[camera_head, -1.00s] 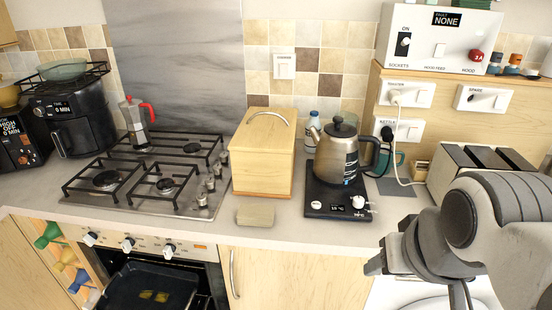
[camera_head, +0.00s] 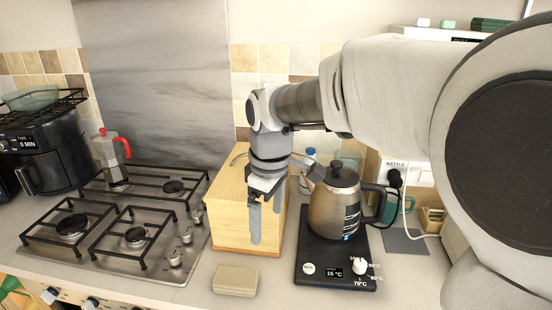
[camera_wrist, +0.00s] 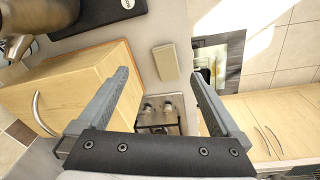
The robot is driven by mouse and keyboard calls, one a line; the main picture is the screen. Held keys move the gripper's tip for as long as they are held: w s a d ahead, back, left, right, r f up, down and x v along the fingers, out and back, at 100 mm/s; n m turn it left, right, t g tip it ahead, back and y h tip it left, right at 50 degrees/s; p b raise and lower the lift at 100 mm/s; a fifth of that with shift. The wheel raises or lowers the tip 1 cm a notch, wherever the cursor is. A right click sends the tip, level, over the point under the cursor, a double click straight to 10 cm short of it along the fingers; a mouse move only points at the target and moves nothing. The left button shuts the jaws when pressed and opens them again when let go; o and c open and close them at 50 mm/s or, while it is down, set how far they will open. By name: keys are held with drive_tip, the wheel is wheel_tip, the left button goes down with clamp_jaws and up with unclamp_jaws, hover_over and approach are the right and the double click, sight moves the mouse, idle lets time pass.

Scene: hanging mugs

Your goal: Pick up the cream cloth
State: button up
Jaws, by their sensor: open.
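The cream cloth (camera_head: 235,280) looks like a flat, folded rectangular block lying on the counter near its front edge, in front of the wooden box. In the wrist view the cloth (camera_wrist: 165,62) shows just beyond the space between the fingertips. My gripper (camera_head: 264,220) points down with its two fingers apart and empty. In the head view it appears in front of the wooden box, above and behind the cloth, not touching it. The open fingers also frame the lower part of the wrist view (camera_wrist: 160,85).
The wooden box (camera_head: 228,215) with a curved handle stands behind the cloth. A kettle (camera_head: 334,205) sits on its black base (camera_head: 335,268) to the right. A gas hob (camera_head: 115,225) lies to the left. Bare counter surrounds the cloth.

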drive_tip(key=w+a+f+n+g, duration=0.1)
drive_tip(key=w+a+f+n, duration=0.1)
drive_tip(key=a+f+n, duration=0.45)
drive_tip(key=m, duration=0.3)
hover_over(239, 277)
drive_tip(key=shift+n+h, duration=0.25)
drive_tip(key=shift+h, duration=0.05)
drive_tip(key=f, duration=1)
drive_tip(key=shift+s+a, duration=0.15)
drive_tip(key=shift+s, duration=0.05)
drive_tip(key=shift+w+f, duration=0.2)
drive_tip(key=shift+f, duration=2.85)
drive_tip(key=c, duration=1.2)
